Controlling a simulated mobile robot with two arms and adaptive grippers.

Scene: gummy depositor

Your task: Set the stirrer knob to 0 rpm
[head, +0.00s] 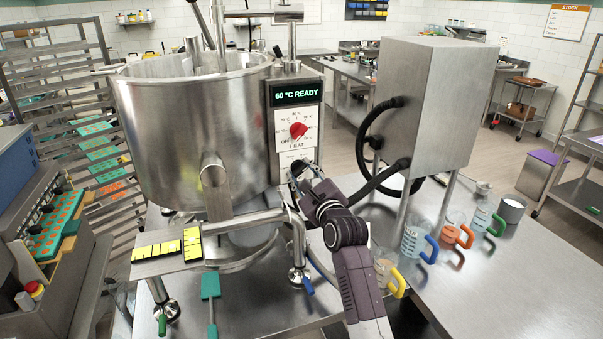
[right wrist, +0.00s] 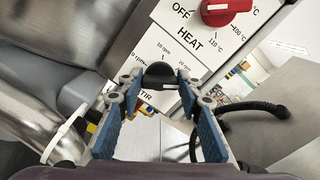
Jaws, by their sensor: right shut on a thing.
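The stirrer knob (right wrist: 159,75) is black and sits on the lower part of the white control panel, with rpm marks and partly covered STIR lettering around it. My right gripper (right wrist: 158,88) is shut on this knob, with one blue-padded finger at each side. In the head view my right gripper (head: 302,174) reaches the panel below the heat dial and hides most of the knob. Which rpm mark the knob points to cannot be read. My left gripper is not in view.
The red heat knob (head: 298,130) sits just above, also in the right wrist view (right wrist: 226,10). A display (head: 297,93) reads 60 °C READY. The steel kettle (head: 165,140) stands left; a steel cabinet (head: 432,95) with black hoses stands right. Several jugs (head: 413,240) stand on the table.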

